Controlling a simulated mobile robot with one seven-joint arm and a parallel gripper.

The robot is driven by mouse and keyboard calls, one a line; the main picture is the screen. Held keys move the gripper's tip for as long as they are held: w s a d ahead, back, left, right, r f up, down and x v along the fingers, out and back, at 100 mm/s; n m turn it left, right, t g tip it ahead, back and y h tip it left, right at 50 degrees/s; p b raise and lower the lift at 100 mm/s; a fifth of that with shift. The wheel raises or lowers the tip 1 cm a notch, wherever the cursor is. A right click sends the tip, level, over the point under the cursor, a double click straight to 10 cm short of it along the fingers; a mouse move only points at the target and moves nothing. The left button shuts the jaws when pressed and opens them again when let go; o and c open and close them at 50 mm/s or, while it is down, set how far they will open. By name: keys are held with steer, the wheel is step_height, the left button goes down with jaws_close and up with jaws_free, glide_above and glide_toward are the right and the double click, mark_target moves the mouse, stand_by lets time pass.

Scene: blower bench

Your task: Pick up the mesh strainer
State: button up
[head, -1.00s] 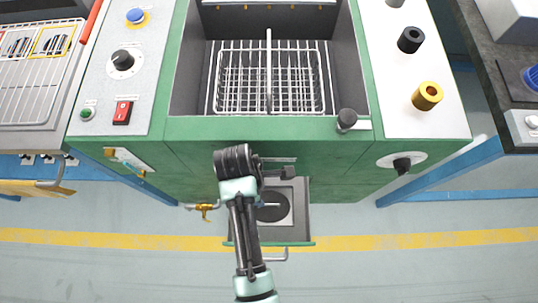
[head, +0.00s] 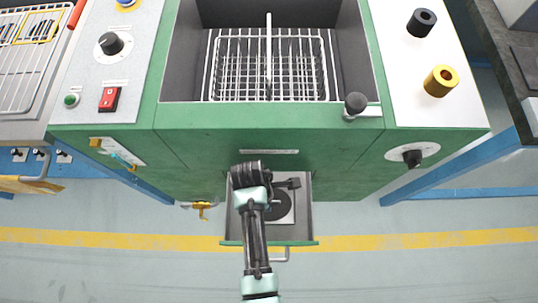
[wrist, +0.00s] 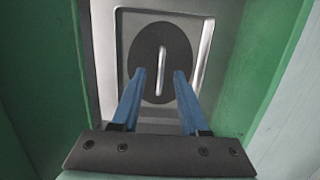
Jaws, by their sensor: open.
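A dark round disc with a pale raised bar across its middle, which looks like the mesh strainer (wrist: 148,45), sits on a light square plate in the open drawer. No mesh can be made out on it. In the head view the disc (head: 281,209) is partly hidden by my arm. My gripper (wrist: 160,74) is open and empty. In the wrist view its two blue fingers reach toward the disc, with the pale bar lying between the fingertips. I cannot tell how far the tips are above it. In the head view my gripper (head: 291,183) is over the drawer's rear part.
The drawer (head: 304,222) juts from the green machine's front, its walls close around the plate. Above it, a wire basket (head: 300,70) sits in the machine's well. A black knob (head: 355,103) stands at the well's front right corner. A yellow-handled valve (head: 202,206) is left of the drawer.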

steer(key=f, duration=0.2)
steer(key=shift+d+f+b, duration=0.25)
steer(key=shift+f+b, duration=0.1)
steer(key=shift+f, duration=0.05)
steer(key=shift+c, duration=0.2)
steer(key=shift+r, duration=0.1)
jaws_close()
stand_by(0.7)
